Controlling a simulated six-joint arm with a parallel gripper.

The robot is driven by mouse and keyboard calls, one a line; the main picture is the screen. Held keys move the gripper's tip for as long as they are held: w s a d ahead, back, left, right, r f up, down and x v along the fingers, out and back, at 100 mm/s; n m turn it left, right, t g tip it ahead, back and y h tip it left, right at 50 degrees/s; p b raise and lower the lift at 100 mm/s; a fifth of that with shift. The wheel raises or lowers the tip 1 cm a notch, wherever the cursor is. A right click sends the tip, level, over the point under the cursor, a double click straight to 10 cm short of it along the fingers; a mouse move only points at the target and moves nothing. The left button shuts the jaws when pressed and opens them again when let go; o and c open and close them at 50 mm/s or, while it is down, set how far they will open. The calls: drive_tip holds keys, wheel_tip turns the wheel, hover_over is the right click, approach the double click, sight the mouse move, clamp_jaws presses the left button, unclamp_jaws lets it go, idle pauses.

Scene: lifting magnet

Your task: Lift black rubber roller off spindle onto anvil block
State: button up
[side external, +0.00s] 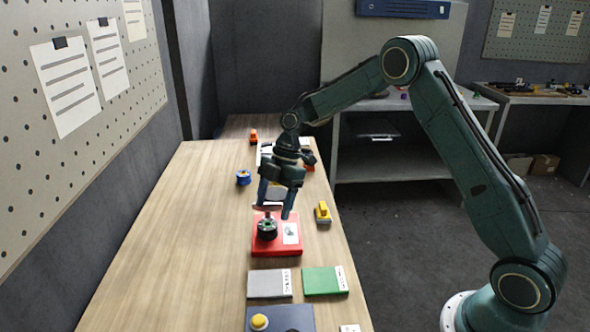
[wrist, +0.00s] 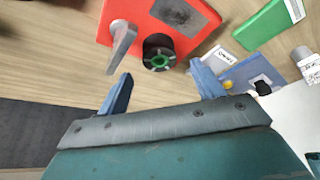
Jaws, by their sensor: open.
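The black rubber roller (side external: 267,230) sits on a red block (side external: 291,251). In the wrist view the roller (wrist: 151,42) shows a green hub with a dark centre, so I cannot make out the spindle clearly. A grey post-like piece (wrist: 123,43) stands beside the roller, on its left in the wrist view. My gripper (side external: 277,206) is open and empty above the red block, fingers pointing down. In the wrist view its fingertips (wrist: 160,73) are spread wide, with the roller beyond the gap between them. I cannot tell which block is the anvil.
A grey plate (side external: 268,284) and a green plate (side external: 324,281) lie in front of the red block. A blue block with a yellow button (side external: 260,322) is nearer. A yellow item (side external: 323,212) stands right, a blue round item (side external: 243,178) behind left. The table's left side is clear.

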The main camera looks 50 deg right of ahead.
sight(268, 223)
drive_tip(key=shift+x, duration=2.65)
drive_tip(key=c, duration=1.2)
drive_tip(key=shift+o, duration=0.2)
drive_tip(key=shift+r, duration=0.15)
wheel_tip(268, 223, up, 20)
